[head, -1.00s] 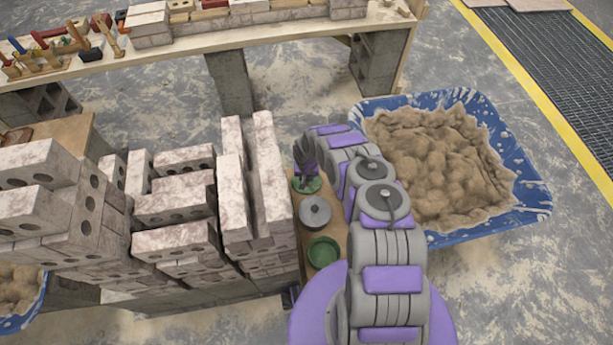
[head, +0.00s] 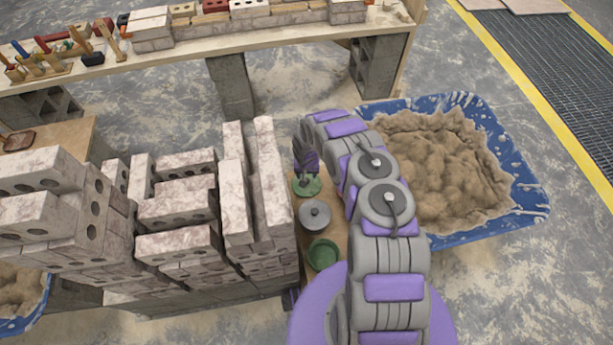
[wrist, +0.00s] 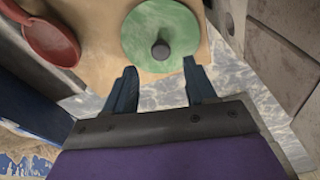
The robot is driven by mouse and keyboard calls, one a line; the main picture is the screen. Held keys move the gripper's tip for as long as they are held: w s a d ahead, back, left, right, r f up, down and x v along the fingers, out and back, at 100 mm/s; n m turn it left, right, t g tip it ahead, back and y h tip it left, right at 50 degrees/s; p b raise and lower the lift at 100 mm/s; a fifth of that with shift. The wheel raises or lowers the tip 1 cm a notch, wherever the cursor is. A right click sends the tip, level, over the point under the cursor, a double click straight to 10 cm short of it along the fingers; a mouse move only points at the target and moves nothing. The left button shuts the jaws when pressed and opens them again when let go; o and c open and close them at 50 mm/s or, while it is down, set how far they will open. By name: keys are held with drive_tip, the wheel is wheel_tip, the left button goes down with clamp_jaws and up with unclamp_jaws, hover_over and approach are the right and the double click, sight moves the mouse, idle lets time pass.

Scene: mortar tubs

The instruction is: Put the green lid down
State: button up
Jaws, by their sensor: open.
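The green lid (head: 309,188) lies on a narrow wooden board beside the brick stack in the head view. In the wrist view the round green lid (wrist: 178,30) shows a dark knob (wrist: 160,49) on top. My gripper (wrist: 159,67) is open, its two dark fingers apart. The knob appears between and just beyond the fingertips, with no finger visibly touching it. In the head view my gripper (head: 306,166) is just over the lid and hides part of it.
A grey lidded pot (head: 315,215) and an open green pot (head: 323,254) stand nearer on the same board. A red pan (wrist: 52,42) shows in the wrist view. Bricks (head: 270,200) rise close on the left. A blue mortar tub (head: 530,200) is on the right.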

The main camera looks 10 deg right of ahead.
drive_tip(key=s+d+r+h+p, duration=0.1)
drive_tip(key=d+r, duration=0.2)
drive_tip(key=r, duration=0.9)
drive_tip(key=s+d+r+h, duration=0.1)
drive_tip(key=d+r, duration=0.2)
drive_tip(key=r, duration=0.8)
drive_tip(key=s+d+r+g, duration=0.1)
drive_tip(key=s+r, duration=0.3)
drive_tip(key=r, duration=0.5)
drive_tip(key=s+d+r+g, duration=0.1)
drive_tip(key=s+r, duration=0.4)
drive_tip(key=r, duration=0.4)
drive_tip(key=s+a+r+y, duration=0.1)
drive_tip(key=s+a+r, duration=0.2)
drive_tip(key=s+r, duration=1.05)
drive_tip(key=s+a+r+n, duration=0.1)
drive_tip(key=s+a, duration=0.1)
drive_tip(key=s, duration=0.8)
drive_tip(key=s+a+r+n+g+y, duration=0.1)
drive_tip(key=s+a+r, duration=0.1)
drive_tip(key=s, duration=0.8)
drive_tip(key=shift+s+a, duration=0.25)
drive_tip(key=shift+a, duration=0.15)
